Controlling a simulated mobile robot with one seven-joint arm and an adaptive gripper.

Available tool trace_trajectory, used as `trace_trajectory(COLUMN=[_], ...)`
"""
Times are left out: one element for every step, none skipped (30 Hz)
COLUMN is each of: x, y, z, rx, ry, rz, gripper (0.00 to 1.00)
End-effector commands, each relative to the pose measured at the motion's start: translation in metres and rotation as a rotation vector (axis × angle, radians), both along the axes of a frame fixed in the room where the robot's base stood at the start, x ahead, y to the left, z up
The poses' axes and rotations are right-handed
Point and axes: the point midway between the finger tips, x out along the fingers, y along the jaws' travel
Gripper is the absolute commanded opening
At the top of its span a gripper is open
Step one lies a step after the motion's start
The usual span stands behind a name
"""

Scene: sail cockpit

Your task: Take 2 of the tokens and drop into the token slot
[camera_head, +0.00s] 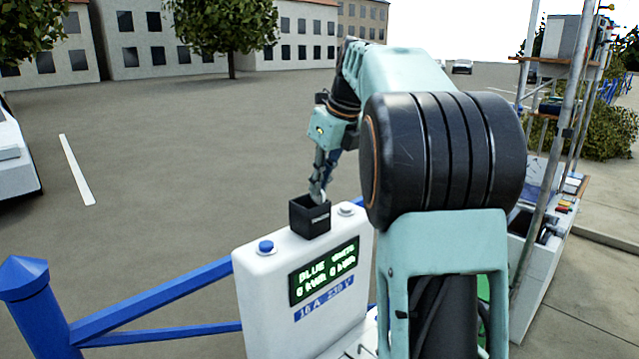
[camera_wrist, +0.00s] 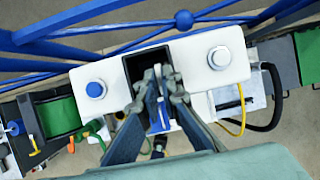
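A small black open-topped box (camera_head: 310,217) with faint lettering stands on top of the white pedestal (camera_head: 262,300). The box also shows in the wrist view (camera_wrist: 135,62), with a dark inside. My gripper (camera_head: 318,190) points down at the box's mouth. In the wrist view, the fingertips of my gripper (camera_wrist: 161,76) are close together over the box's right part. A thin pale patch shows between the tips; I cannot tell whether it is a token or a finger pad. No loose token shows clearly. I cannot make out a token slot; my arm hides part of the pedestal.
A blue button (camera_head: 266,247) and a pale round cap (camera_head: 347,209) flank the box. A lit display (camera_head: 322,271) is on the pedestal's front. Blue railings (camera_head: 150,300) run left. A cluttered rack (camera_head: 560,190) stands right. A green hose reel (camera_wrist: 60,115) is beside the pedestal.

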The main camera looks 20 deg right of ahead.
Motion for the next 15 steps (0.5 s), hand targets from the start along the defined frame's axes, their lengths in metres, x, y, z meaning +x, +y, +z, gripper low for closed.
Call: trace_trajectory(x=[0.0000, 0.0001, 0.0000, 0.0000, 0.0001, 0.0000, 0.0000, 0.0000, 0.0000, 0.0000, 0.0000, 0.0001, 0.0001, 0.0001, 0.0000], y=[0.0000, -0.0001, 0.0000, 0.0000, -0.0001, 0.0000, 0.0000, 0.0000, 0.0000, 0.0000, 0.0000, 0.0000, 0.0000, 0.0000, 0.0000], z=[0.0007, 0.0007, 0.0007, 0.0007, 0.0007, 0.0007, 0.0007, 0.0007, 0.0007, 0.0007, 0.0007, 0.0006, 0.0006, 0.0006, 0.0005], rx=[0.000, 0.000, 0.000, 0.000, 0.000, 0.000, 0.000, 0.000, 0.000, 0.000, 0.000, 0.000, 0.000, 0.000, 0.000], ry=[0.000, 0.000, 0.000, 0.000, 0.000, 0.000, 0.000, 0.000, 0.000, 0.000, 0.000, 0.000, 0.000, 0.000, 0.000], rz=[0.000, 0.000, 0.000, 0.000, 0.000, 0.000, 0.000, 0.000, 0.000, 0.000, 0.000, 0.000, 0.000, 0.000, 0.000], gripper=[0.00, 0.00, 0.00, 0.08, 0.12, 0.16, 0.19, 0.23, 0.25, 0.25, 0.25, 0.25, 0.25, 0.25, 0.25])
